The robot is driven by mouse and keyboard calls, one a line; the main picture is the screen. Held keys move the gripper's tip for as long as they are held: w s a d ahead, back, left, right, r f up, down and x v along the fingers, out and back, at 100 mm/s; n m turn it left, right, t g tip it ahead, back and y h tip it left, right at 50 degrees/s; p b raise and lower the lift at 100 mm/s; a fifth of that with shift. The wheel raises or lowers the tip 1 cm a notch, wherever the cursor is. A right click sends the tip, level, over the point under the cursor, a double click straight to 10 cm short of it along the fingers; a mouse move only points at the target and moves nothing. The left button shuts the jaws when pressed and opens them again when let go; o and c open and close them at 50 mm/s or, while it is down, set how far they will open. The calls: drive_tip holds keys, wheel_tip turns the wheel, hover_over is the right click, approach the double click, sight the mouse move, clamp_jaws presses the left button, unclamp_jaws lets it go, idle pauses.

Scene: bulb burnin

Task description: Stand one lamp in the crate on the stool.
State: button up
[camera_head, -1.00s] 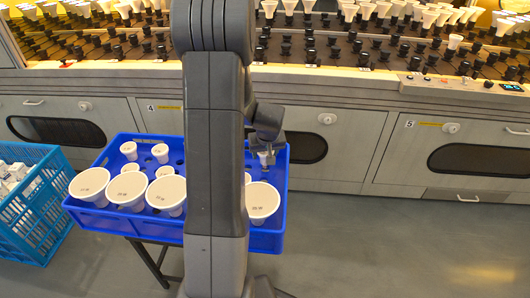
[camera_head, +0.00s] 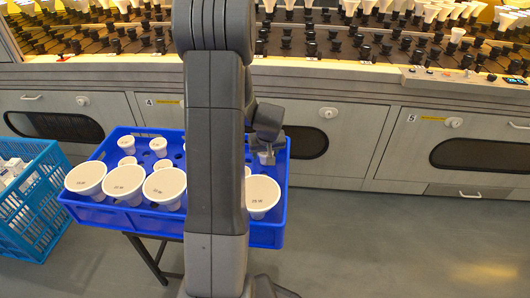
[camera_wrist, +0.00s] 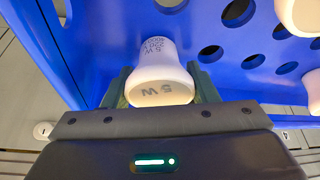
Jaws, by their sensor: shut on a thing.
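My gripper (camera_wrist: 161,90) is shut on a small white lamp (camera_wrist: 158,62) marked 5W, its round face turned toward the wrist camera. In the head view my gripper (camera_head: 266,146) is over the right part of the blue crate (camera_head: 276,236), near its far side. The held lamp shows only in part there, and I cannot tell whether its base is in a hole. In the wrist view, holes in the crate floor show beside the lamp. The crate is on a dark-legged stool (camera_head: 146,258). Large lamps (camera_head: 124,180) stand along its near side, with smaller lamps (camera_head: 159,147) behind.
My arm hides the middle of the crate. A large lamp (camera_head: 263,192) stands just in front of my gripper. A light-blue crate (camera_head: 28,215) with white boxes is at the left. Behind is a rack (camera_head: 330,45) of sockets, with lamps in some, above grey cabinets (camera_head: 355,125). Open floor lies at the right.

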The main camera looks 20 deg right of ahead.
drive_tip(key=shift+f, duration=0.2)
drive_tip(key=o, duration=1.1)
drive_tip(key=shift+r, duration=0.1)
drive_tip(key=shift+c, duration=0.2)
drive_tip(key=d+p+v, duration=0.1)
drive_tip(key=p+v, duration=0.3)
drive_tip(key=v, duration=0.9)
drive_tip(key=shift+a+r, duration=0.45)
drive_tip(key=shift+a, duration=0.05)
drive_tip(key=shift+s, duration=0.1)
